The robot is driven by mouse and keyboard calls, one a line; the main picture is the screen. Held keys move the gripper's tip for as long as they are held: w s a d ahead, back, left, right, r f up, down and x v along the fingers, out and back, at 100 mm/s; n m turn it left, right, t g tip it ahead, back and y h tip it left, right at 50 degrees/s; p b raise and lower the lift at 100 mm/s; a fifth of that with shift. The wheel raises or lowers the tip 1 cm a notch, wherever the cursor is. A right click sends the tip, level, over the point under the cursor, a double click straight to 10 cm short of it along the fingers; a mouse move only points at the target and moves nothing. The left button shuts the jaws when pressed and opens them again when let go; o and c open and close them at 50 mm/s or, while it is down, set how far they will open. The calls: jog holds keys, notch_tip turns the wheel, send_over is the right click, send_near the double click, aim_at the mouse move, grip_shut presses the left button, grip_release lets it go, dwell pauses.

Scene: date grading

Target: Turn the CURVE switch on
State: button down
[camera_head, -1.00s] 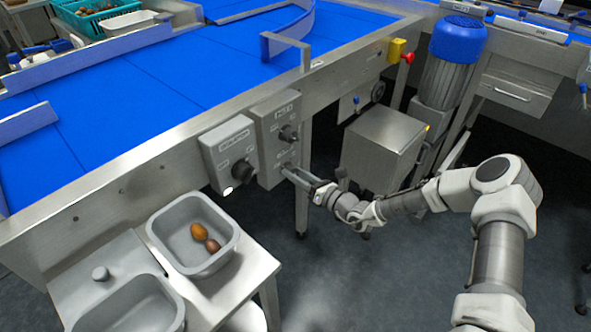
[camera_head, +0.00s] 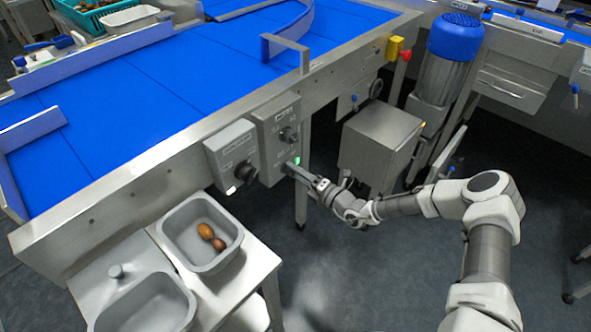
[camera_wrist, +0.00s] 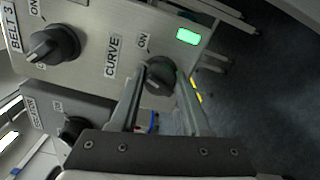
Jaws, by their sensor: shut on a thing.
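The CURVE switch (camera_wrist: 160,76) is a black rotary knob on a grey panel, with a CURVE label on one side and an ON mark above it in the wrist view. My gripper (camera_wrist: 158,88) is shut on this knob, one finger on each side. A rectangular lamp (camera_wrist: 188,36) near the knob glows green. In the head view my gripper (camera_head: 290,168) is at the lower part of the panel (camera_head: 268,125), and the green lamp (camera_head: 297,161) shows just above the fingers. The fingers partly hide the knob there.
A BELT 3 knob (camera_wrist: 54,44) sits on the same panel. A second grey box (camera_head: 230,145) with a black knob is beside it. A grey tub (camera_head: 170,225) with brown dates stands below left. A metal box (camera_head: 380,138) stands behind my arm.

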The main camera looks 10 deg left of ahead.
jog(key=m, duration=0.4)
jog(key=shift+s+f+m, duration=0.1)
jog(key=shift+f+m, duration=0.05)
jog(key=shift+m, duration=0.25)
dwell(0.4)
jog(key=shift+c, duration=1.8)
grip_release()
jog(key=shift+d, duration=0.1)
jog(key=p+v, duration=0.3)
jog(key=v, duration=1.4)
jog(key=shift+d, duration=0.15)
